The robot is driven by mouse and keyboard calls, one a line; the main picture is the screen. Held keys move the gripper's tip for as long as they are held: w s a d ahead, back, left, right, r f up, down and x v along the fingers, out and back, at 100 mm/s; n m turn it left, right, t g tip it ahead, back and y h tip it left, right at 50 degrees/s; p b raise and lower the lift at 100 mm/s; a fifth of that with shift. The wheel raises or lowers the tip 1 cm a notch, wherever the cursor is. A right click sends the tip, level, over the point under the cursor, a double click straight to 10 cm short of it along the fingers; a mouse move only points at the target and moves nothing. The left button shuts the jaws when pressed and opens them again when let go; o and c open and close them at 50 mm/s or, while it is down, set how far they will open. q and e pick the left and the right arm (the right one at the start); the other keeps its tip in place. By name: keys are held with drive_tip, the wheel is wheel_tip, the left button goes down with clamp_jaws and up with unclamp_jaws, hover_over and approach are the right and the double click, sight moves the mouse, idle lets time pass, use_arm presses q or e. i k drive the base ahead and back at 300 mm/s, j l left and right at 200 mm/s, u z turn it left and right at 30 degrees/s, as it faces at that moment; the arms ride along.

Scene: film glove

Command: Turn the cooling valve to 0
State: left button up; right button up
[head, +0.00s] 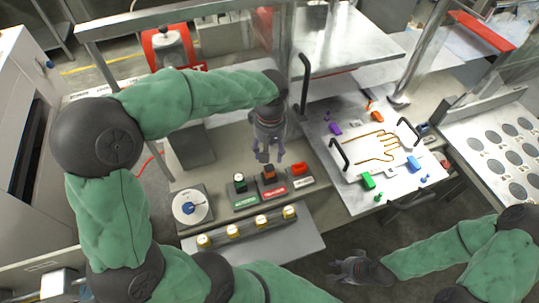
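A round white dial with a blue knob (190,208), which looks like the cooling valve, sits on a grey square plate at the left of the console. The knob's pointer is small, and the dial's marks are too small to read. My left gripper (268,158) hangs above the console, behind the push buttons and to the right of the dial, pointing down. Its fingers look apart, with nothing between them. My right gripper (332,272) is low in front of the console, pointing left. Its fingers look apart and empty. Both grippers are clear of the dial.
A white plate with a hand outline (377,147) and black handles lies to the right. A grey post and black handle (304,80) stand behind.

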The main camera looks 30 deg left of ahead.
sight(188, 208)
drive_tip(key=k+l, duration=0.8)
drive_tip(key=k, duration=0.05)
